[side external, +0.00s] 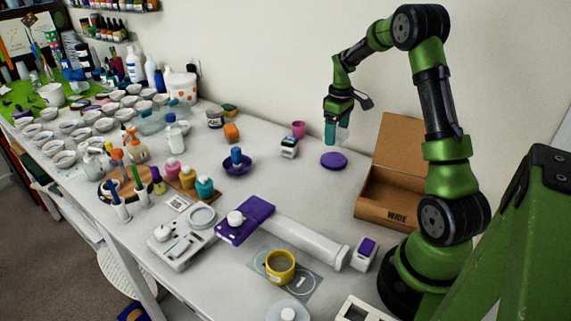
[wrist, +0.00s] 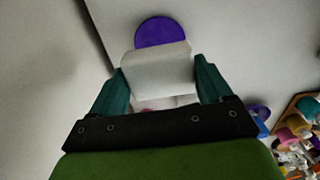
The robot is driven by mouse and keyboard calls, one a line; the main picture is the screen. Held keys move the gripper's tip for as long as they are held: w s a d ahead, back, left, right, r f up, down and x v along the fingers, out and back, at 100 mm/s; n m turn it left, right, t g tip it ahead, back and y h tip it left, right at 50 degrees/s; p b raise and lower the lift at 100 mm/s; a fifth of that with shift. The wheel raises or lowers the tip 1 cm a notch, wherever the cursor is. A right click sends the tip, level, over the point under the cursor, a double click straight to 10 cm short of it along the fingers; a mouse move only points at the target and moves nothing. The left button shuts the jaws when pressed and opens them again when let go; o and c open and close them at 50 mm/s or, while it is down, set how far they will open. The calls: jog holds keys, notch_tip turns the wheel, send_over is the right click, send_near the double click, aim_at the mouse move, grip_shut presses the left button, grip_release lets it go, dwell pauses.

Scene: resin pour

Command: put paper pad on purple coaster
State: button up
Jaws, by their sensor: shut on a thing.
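The pad also shows faintly in the side view (side external: 343,133), partly hidden by the fingers. The purple coaster (side external: 334,160) is a flat round disc lying on the white table. In the wrist view the coaster (wrist: 160,32) shows beyond the pad, which hides its lower part.
An open cardboard box (side external: 387,212) stands right of the coaster. A pink cup (side external: 298,129) and a small white-and-dark box (side external: 289,148) stand left of it. A purple dish (side external: 238,167) with a blue bottle is farther left. Table around the coaster is clear.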

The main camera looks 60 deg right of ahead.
aim_at(334, 159)
notch_tip(334, 159, down, 7)
jog(key=shift+r, duration=0.2)
dwell(0.3)
jog(key=o, duration=0.9)
jog(key=shift+f, duration=0.1)
jog(key=shift+o, duration=0.2)
